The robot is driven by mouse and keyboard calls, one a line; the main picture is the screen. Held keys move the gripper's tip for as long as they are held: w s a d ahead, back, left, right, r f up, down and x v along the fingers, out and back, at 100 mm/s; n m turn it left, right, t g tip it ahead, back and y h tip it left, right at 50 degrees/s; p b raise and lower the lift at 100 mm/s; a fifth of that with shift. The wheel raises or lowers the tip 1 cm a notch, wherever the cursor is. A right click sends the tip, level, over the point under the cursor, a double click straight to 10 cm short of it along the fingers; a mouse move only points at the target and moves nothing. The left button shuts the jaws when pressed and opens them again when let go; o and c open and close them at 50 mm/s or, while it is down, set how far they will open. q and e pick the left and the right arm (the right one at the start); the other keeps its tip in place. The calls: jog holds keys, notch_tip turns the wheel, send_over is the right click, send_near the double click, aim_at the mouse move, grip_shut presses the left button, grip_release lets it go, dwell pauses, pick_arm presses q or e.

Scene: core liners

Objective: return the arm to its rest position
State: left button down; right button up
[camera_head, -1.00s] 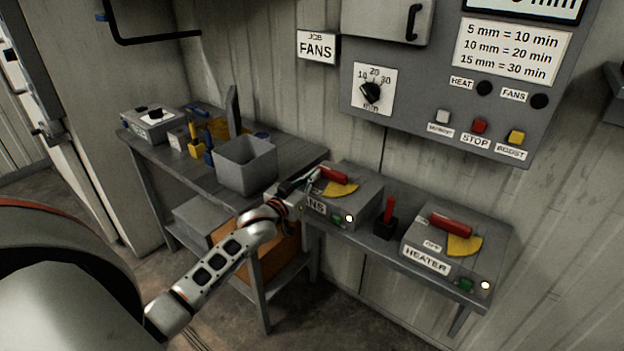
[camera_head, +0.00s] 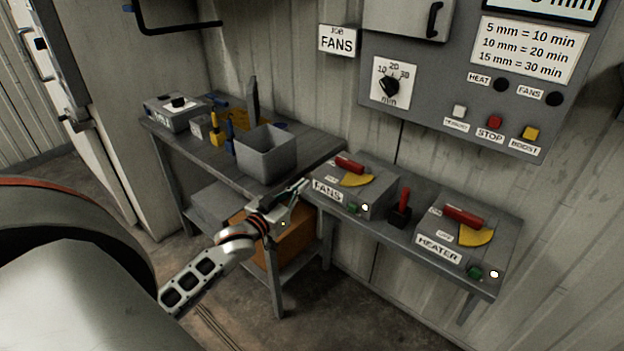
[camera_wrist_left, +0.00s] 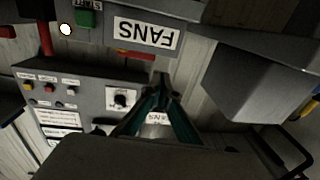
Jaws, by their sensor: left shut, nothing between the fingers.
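My left gripper (camera_head: 299,190) is shut and empty in the head view. Its fingertips point up and right, just in front of the left side of the FANS switch box (camera_head: 348,197), and look apart from it. In the left wrist view the gripper's fingers (camera_wrist_left: 163,88) come together below the upside-down FANS label (camera_wrist_left: 146,35). The FANS box has a red handle (camera_head: 349,165) over a yellow plate, with a green button and a lit white lamp on its front. My right gripper is not in view.
The HEATER box (camera_head: 440,250) and a small red lever (camera_head: 403,204) share the shelf with the FANS box. A grey bin (camera_head: 266,155) stands on the bench to the left. A control panel (camera_head: 450,85) hangs on the wall above. Open floor lies in front.

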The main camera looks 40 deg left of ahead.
pick_arm(q)
jog(key=shift+s, duration=0.25)
jog(key=s+d+f+m+g+h, duration=0.3)
jog(key=s+d+f+g, duration=0.4)
jog(key=s+d+f, duration=1.6)
jog(key=shift+s+d+m, duration=0.75)
jog(key=shift+s+m, duration=0.05)
jog(key=shift+s, duration=0.3)
